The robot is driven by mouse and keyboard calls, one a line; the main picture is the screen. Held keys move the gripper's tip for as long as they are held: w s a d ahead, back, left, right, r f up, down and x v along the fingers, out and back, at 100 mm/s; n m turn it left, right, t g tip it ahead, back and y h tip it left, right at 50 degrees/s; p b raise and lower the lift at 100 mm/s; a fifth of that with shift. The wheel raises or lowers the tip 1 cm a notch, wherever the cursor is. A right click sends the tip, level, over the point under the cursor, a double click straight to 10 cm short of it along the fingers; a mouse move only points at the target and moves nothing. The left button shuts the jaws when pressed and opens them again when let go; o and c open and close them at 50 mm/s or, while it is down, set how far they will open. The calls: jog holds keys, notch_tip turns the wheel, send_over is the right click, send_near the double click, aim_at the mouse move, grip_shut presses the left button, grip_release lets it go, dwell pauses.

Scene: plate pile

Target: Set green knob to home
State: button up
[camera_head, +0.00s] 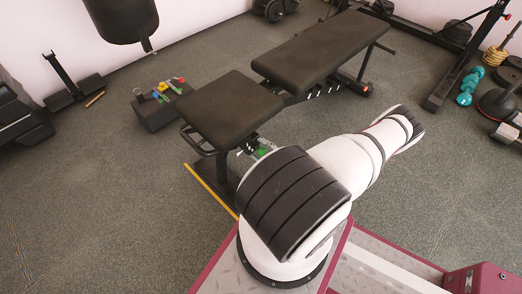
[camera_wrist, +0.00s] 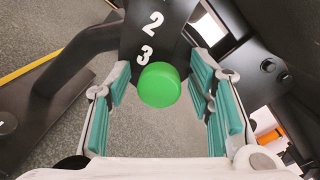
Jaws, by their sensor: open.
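The green knob (camera_wrist: 159,85) is a round cap in the middle of the wrist view. It sits just below the white number 3 (camera_wrist: 147,55) on a black plate, with the number 2 (camera_wrist: 153,21) above that. My gripper (camera_wrist: 160,82) is open, with its teal-padded fingers on the left and right of the knob. Gaps show between the knob and both pads, and nothing is gripped. In the head view, a small bit of green (camera_head: 263,150) shows under the front seat of the black bench (camera_head: 232,100); my arm hides most of that spot.
Black bench frame bars lie close to my fingers on both sides. A yellow strip (camera_head: 208,189) lies on the floor beside the bench. A dark box (camera_head: 160,109) with coloured items stands left of the bench. Dumbbells (camera_head: 468,87) lie at right. Open floor lies at left.

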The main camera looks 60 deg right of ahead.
jog(key=s+a, duration=0.1)
jog(key=s, duration=0.6)
jog(key=shift+s+a, duration=0.15)
jog(key=shift+s, duration=0.05)
dwell(0.5)
